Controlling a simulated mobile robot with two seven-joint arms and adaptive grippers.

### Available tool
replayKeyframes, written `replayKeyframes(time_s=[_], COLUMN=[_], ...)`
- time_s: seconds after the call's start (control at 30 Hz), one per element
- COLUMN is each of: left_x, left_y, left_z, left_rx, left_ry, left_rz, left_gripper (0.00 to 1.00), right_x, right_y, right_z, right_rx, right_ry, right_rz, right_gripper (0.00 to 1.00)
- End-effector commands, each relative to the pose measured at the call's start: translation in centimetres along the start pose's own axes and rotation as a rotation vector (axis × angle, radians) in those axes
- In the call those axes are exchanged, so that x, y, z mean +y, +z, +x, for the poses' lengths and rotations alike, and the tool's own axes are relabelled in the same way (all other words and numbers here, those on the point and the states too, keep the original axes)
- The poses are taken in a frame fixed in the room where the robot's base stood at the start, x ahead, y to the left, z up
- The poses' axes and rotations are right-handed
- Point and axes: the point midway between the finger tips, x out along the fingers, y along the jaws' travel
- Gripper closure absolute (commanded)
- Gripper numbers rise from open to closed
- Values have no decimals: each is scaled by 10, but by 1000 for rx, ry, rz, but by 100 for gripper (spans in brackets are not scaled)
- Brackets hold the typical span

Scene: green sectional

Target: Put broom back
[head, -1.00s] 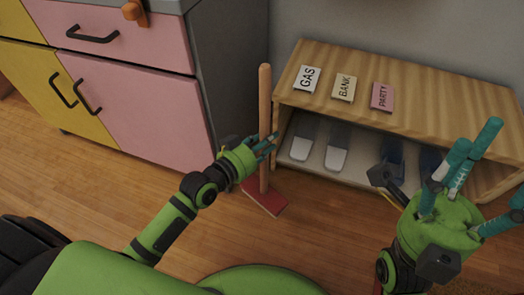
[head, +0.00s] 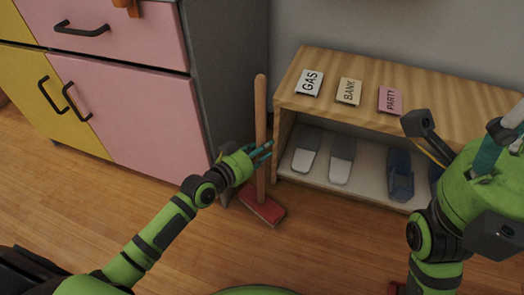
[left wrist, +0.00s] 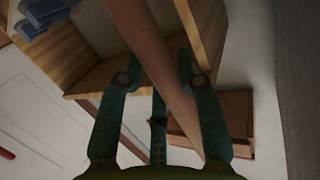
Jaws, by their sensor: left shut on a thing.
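The broom has a long wooden handle (head: 261,112) and a red block-like head (head: 264,207). It stands nearly upright on the floor in the gap between the pink cabinet and the wooden shelf. My left gripper (head: 264,153) is shut on the handle, partway down it. In the left wrist view the handle (left wrist: 148,55) runs between the green fingers (left wrist: 158,76), and the brown head shows below. My right gripper (head: 506,132) is at the right edge of the head view. Its fingers are partly cut off, so its jaw state is unclear.
The wooden shelf unit (head: 430,115) carries GAS (head: 309,82), BANK (head: 349,91) and PARTY (head: 390,99) cards on top. Slippers (head: 341,160) lie inside it. The pink and yellow cabinet (head: 130,110) stands left. Wood floor (head: 290,250) is clear in front.

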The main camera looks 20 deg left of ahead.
Motion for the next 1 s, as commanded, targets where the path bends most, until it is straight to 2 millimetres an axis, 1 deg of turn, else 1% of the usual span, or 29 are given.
replayKeyframes(time_s=[0.03, 0.1, 0.23, 0.27, 0.3, 0.33, 0.6, 0.73, 0.8, 0.87, 1.0], left_x=[0, 0, 0, 0, 0, 0, 0, 0, -1, 0, 0], left_y=[-4, -4, 0, 3, 2, 2, 2, -2, -2, -2, -2], left_z=[0, 0, 1, 0, 0, 0, 0, -2, -11, -21, -52], left_rx=[7, 7, 6, -1, -1, -1, 0, 0, -4, -4, -8], left_ry=[-1, -1, -1, 0, 0, 0, 0, 0, 0, 0, 1], left_rz=[1, 1, 1, 0, 0, 0, 0, 0, 2, 3, 2], left_gripper=[100, 100, 100, 61, 45, 41, 41, 41, 41, 41, 41], right_x=[0, 0, 0, 0, 0, 0, 0, 0, 1, 2, 3], right_y=[0, 0, 0, 0, 0, 0, 0, -1, -2, 2, 4], right_z=[1, 0, 0, 1, 1, 1, 1, 5, 7, -1, -8], right_rx=[-1, -1, 3, 5, 5, 4, 5, 7, 7, -31, -71], right_ry=[0, 0, -1, -2, -2, -2, -2, -2, 1, 12, 27], right_rz=[0, 0, 0, -1, -1, -1, 0, 0, 1, 3, 9], right_gripper=[41, 41, 41, 41, 41, 41, 41, 41, 41, 41, 41])
